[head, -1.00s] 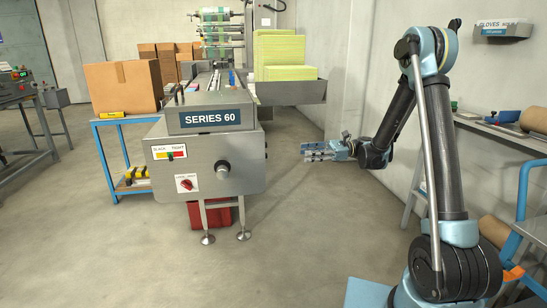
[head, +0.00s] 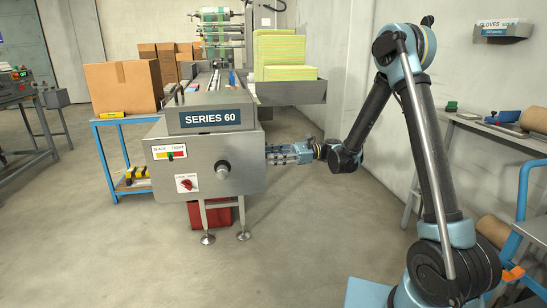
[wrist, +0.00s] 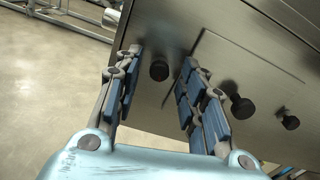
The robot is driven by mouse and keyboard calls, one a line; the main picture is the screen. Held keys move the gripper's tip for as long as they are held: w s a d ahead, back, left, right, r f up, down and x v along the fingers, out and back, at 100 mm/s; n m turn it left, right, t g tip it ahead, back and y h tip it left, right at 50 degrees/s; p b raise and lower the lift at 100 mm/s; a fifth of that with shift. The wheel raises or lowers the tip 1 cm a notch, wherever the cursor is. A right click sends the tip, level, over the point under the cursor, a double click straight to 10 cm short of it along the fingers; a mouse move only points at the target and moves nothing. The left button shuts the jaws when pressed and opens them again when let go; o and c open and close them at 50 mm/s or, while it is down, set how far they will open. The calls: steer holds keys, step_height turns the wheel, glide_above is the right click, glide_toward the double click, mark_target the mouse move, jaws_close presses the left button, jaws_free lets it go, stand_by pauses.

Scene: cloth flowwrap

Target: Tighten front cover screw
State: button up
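The grey steel machine marked SERIES 60 (head: 240,145) stands left of my arm. In the wrist view, a black round-headed screw (wrist: 159,71) sits on a grey metal panel (wrist: 250,50) of the machine. My gripper (wrist: 160,58) is open, with one blue-padded finger on each side of this screw and gaps showing between. Two more black knobs, a larger one (wrist: 241,106) and a smaller one (wrist: 289,121), are on the panel to the right. In the head view, my gripper (head: 269,154) is at the machine's right side; that side's screws are hidden there.
A tray with yellow stacks (head: 287,52) overhangs behind my gripper. A shelf (head: 500,130) stands right of my arm. Floor between is clear.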

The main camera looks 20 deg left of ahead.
steer(key=shift+a, duration=0.1)
jaws_close()
steer(key=shift+n, duration=1.3)
jaws_free()
